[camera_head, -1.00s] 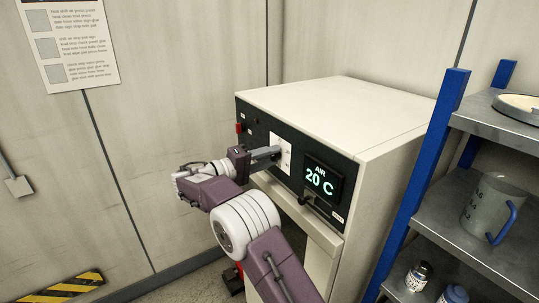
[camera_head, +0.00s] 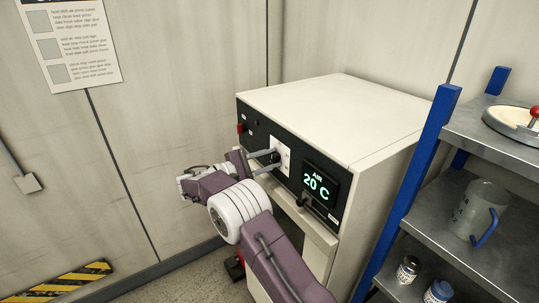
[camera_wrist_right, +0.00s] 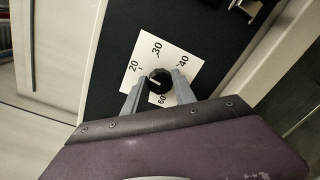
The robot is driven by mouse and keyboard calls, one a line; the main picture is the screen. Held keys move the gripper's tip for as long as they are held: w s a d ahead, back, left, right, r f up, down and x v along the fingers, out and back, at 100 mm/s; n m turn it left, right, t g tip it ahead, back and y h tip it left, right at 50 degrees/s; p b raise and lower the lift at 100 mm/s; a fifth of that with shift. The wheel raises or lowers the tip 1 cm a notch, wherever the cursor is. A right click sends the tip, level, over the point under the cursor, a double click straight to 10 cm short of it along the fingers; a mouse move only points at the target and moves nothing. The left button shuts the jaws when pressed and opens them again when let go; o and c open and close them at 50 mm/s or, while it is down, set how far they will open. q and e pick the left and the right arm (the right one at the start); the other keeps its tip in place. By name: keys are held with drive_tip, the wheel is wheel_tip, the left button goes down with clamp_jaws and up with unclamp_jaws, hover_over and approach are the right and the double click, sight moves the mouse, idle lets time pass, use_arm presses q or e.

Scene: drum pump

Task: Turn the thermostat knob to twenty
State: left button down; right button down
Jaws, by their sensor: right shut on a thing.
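The black thermostat knob (camera_wrist_right: 160,80) sits on a white dial plate (camera_wrist_right: 170,52) marked 20, 30, 40 and 60. Its white pointer line lies on the left side, roughly towards the 20. My right gripper (camera_wrist_right: 159,90) is shut on the knob, one finger on each side of it. In the head view my right gripper (camera_head: 274,159) reaches the dial plate (camera_head: 284,150) on the cabinet's dark front panel. My left gripper is not in view.
The pale cabinet (camera_head: 340,105) stands against the wall. A blue-posted shelf rack (camera_head: 430,165) stands close on the right, holding a jug (camera_head: 476,210) and small bottles. A small lever (camera_head: 301,200) sits below the display. Open floor lies to the left.

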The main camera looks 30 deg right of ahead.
drive_tip(key=shift+n+p, duration=0.35)
drive_tip(key=shift+n, duration=0.25)
drive_tip(key=c, duration=1)
unclamp_jaws()
drive_tip(key=shift+f, duration=0.1)
drive_tip(key=a+b, duration=0.2)
drive_tip(key=a, duration=0.1)
drive_tip(key=a+b, duration=0.1)
drive_tip(key=shift+s+a+f, duration=0.1)
drive_tip(key=shift+a+f, duration=0.15)
drive_tip(key=shift+a, duration=0.05)
drive_tip(key=b, duration=0.1)
approach(272, 160)
drive_tip(key=shift+d+r, duration=0.1)
drive_tip(key=shift+r, duration=0.15)
drive_tip(key=shift+d, duration=0.1)
